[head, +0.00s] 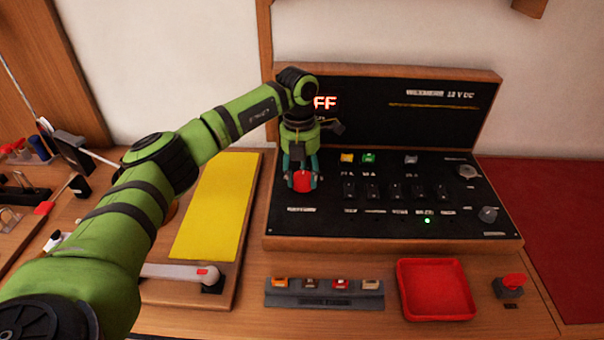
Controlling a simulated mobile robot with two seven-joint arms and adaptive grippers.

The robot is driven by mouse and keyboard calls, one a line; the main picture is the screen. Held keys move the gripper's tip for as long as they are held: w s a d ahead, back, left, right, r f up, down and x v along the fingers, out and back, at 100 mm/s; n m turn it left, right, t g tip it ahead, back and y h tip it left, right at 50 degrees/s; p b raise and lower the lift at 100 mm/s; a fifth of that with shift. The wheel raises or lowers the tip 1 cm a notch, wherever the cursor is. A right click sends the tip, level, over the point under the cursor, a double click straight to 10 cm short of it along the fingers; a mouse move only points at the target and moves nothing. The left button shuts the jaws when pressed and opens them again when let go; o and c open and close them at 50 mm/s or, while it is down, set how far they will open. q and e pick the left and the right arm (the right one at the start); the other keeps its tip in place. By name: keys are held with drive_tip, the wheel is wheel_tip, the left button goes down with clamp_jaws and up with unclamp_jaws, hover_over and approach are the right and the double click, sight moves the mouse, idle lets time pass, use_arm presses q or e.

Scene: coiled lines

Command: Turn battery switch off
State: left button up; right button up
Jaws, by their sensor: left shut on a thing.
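The battery switch has a red knob (303,181) at the left end of the black switch panel (400,218). My left gripper (302,172) reaches down over it from above. Its fingers are shut on the red knob, one on each side. The knob's base is hidden by the fingers. My right gripper is not in view.
Right of the knob stand a row of black toggles (371,191), yellow and green buttons and a lit green lamp (427,220). A yellow sheet (215,207) lies left.

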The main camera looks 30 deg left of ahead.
sight(301, 173)
use_arm(q)
drive_tip(key=shift+w+r, duration=0.25)
drive_tip(key=o, duration=1.2)
drive_tip(key=shift+c, duration=0.2)
drive_tip(key=shift+w+f, duration=0.1)
drive_tip(key=shift+f, duration=0.15)
drive_tip(key=shift+r, duration=0.1)
wheel_tip(301, 173, up, 12)
drive_tip(key=shift+a, duration=0.35)
